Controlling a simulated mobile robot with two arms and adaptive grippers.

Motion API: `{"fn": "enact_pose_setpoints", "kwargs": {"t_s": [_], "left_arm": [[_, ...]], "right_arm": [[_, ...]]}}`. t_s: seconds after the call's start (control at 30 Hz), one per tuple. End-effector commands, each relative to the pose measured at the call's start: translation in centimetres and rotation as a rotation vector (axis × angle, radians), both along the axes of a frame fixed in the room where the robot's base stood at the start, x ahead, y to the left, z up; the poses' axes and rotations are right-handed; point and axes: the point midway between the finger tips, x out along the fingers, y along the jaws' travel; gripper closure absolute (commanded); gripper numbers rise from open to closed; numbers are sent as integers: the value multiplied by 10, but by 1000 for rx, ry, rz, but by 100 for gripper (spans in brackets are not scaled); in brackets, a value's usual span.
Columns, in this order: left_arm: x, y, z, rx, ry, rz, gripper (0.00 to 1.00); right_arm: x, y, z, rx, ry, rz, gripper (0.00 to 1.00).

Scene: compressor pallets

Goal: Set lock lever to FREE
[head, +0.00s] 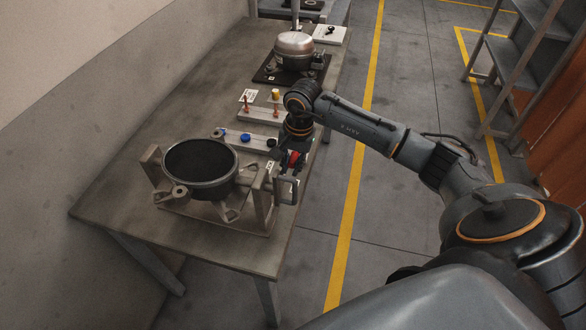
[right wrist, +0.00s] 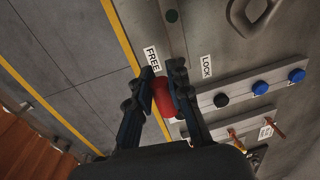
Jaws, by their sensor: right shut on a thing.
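The lock lever's red knob (right wrist: 162,92) shows between the fingers of my right gripper (right wrist: 164,72) in the right wrist view. The gripper is shut on it. In the head view the red knob (head: 293,159) is at the right side of the fixture, below my right gripper (head: 291,152). In the right wrist view the FREE label (right wrist: 152,59) is just beyond the fingertips, and the LOCK label (right wrist: 206,66) is farther right. The knob lies nearer FREE than LOCK. The lever's shaft is mostly hidden by the fingers. My left gripper is out of view.
The fixture holds a dark open housing (head: 200,163) at the table's (head: 130,190) front. Behind it are a strip with blue and black knobs (head: 245,138), a strip with red pegs (head: 262,114) and a compressor (head: 295,50). Open floor lies to the right.

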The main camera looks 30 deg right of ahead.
Motion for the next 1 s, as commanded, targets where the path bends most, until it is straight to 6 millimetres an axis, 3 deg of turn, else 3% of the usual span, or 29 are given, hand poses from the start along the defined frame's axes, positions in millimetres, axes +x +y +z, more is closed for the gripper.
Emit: {"fn": "enact_pose_setpoints", "kwargs": {"t_s": [0.2,0.23,0.33,0.73,1.0], "left_arm": [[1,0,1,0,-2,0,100],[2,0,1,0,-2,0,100],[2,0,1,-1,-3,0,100],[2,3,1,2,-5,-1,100],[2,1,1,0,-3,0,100]], "right_arm": [[1,0,3,2,-5,-1,100],[1,0,3,2,-5,-1,78],[1,0,3,1,-4,-1,58],[1,-1,9,-1,-5,-1,58],[-4,-6,60,-1,-8,-2,58]]}}
